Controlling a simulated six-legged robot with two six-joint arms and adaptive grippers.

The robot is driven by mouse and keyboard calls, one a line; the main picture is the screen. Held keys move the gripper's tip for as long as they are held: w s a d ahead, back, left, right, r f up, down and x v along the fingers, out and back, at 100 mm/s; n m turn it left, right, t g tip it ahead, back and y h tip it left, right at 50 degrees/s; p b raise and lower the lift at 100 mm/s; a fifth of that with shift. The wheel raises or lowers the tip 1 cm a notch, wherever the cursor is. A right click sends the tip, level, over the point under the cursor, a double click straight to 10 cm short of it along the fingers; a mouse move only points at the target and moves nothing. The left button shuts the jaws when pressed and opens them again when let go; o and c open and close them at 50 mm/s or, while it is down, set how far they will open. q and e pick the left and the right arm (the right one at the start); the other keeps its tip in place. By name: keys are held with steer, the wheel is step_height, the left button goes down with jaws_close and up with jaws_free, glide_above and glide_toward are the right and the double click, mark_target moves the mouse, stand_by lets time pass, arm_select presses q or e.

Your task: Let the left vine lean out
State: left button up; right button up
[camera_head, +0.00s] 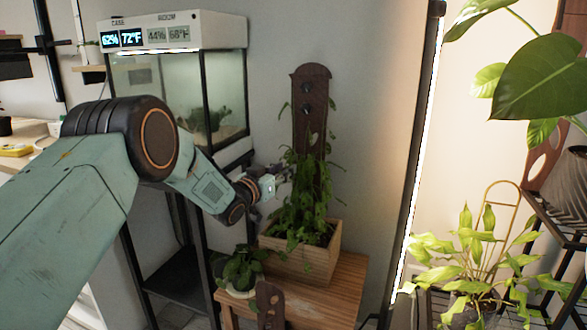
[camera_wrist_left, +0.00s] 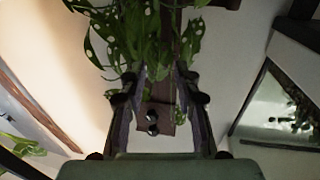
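A leafy vine (camera_head: 300,212) grows in a wooden planter box (camera_head: 318,262) and climbs a dark brown board (camera_head: 311,130) with dark knobs. My left gripper (camera_head: 284,178) is at the vine's left side, partly up the board. In the left wrist view, my left gripper (camera_wrist_left: 160,75) has its two fingers apart. Spotted vine leaves (camera_wrist_left: 135,40) and the board (camera_wrist_left: 155,115) with two knobs show between and beyond them. Whether a stem lies between the fingertips, I cannot tell. My right gripper is not in view.
The planter stands on a wooden table (camera_head: 345,290) with a small potted plant (camera_head: 240,268) at its front left. A glass case (camera_head: 227,95) with a lit readout stands behind my left arm. A bright light strip (camera_head: 420,150) and other plants (camera_head: 465,250) are at right.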

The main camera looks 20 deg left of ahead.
arm_select(q)
steer(key=b+x, duration=0.1)
steer(key=x, duration=0.2)
steer(key=shift+d+f, duration=0.1)
steer(key=shift+b+x, duration=0.55)
steer(key=shift+x, duration=0.55)
steer(key=shift+c, duration=0.4)
jaws_close()
